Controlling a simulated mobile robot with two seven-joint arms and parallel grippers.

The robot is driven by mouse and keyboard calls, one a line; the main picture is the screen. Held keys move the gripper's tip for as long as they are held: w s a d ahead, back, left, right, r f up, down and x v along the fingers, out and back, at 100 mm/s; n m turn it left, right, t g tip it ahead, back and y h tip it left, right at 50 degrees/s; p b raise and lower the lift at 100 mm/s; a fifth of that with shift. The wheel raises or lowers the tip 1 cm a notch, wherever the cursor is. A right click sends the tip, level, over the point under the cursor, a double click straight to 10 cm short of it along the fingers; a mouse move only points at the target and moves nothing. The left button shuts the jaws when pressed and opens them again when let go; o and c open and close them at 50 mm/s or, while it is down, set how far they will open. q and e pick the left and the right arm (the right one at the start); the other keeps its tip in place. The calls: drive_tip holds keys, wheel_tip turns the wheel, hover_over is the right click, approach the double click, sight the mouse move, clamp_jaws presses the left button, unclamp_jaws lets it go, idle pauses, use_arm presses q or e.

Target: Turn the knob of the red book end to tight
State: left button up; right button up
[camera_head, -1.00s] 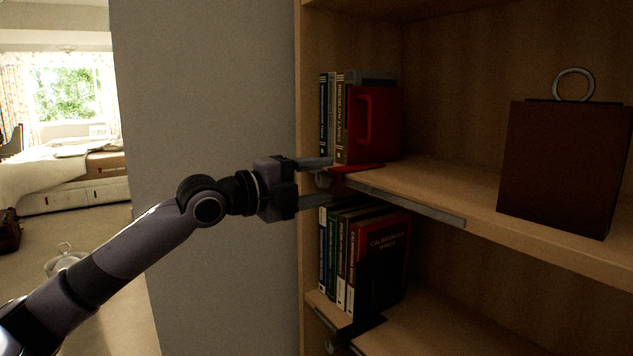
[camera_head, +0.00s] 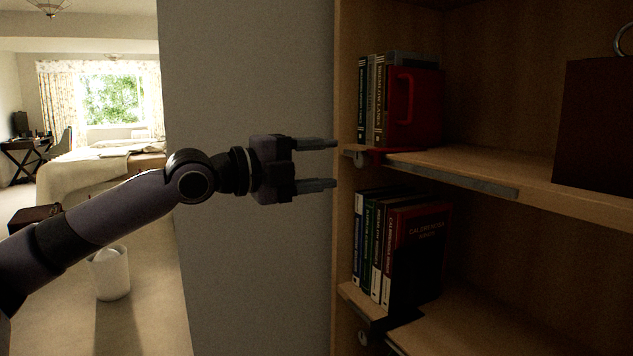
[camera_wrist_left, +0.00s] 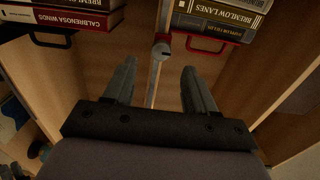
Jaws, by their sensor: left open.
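The red book end (camera_head: 414,108) stands upright on the upper shelf, against the right side of a row of books. Its knob (camera_head: 360,158) is a small grey round piece at the shelf's front edge, below the books. In the left wrist view the knob (camera_wrist_left: 161,50) shows a dark slot and lies ahead, between the lines of the two fingers. The red book end (camera_wrist_left: 208,43) also shows there, partly hidden by books. My left gripper (camera_head: 317,163) is open and empty, to the left of the knob and apart from it. My right gripper is not in view.
A black book end (camera_head: 408,285) holds books (camera_head: 380,245) on the lower shelf, with its own knob (camera_head: 363,338) at that edge. A metal rail (camera_head: 455,178) runs along the upper shelf edge. A dark box (camera_head: 597,125) stands at right. A grey wall (camera_head: 250,80) is behind my arm.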

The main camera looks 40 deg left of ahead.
use_arm(q)
drive_tip(key=shift+s+b, duration=0.3)
drive_tip(key=shift+b, duration=0.1)
idle(0.4)
